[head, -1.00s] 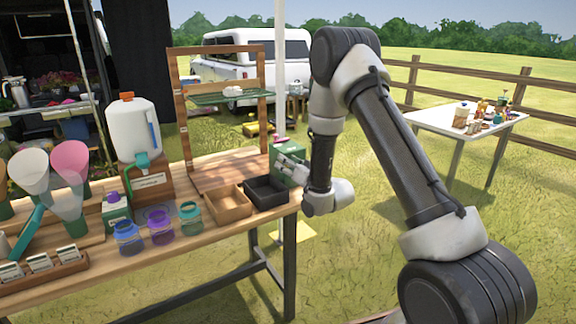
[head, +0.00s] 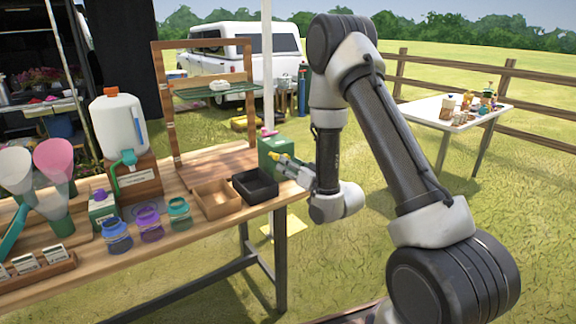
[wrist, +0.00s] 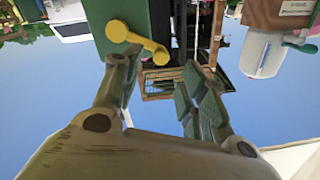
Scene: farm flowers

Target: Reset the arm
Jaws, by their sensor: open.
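My arm rises on the right of the head view and bends down to the table's right end. My gripper (head: 288,165) is by the green box (head: 272,148) there. In the wrist view, seen upside down, my gripper (wrist: 158,75) has its two fingers apart with nothing held between them. The green box (wrist: 117,12) with a yellow crank-like handle (wrist: 140,40) shows just beyond the fingertips. I cannot tell whether a finger touches the handle.
The wooden table (head: 180,248) holds a black tray (head: 256,186), a brown tray (head: 215,199), several jars, a white jug (head: 119,125) and a wooden frame (head: 163,110). A white table (head: 437,115) stands behind right. Open grass lies between the tables.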

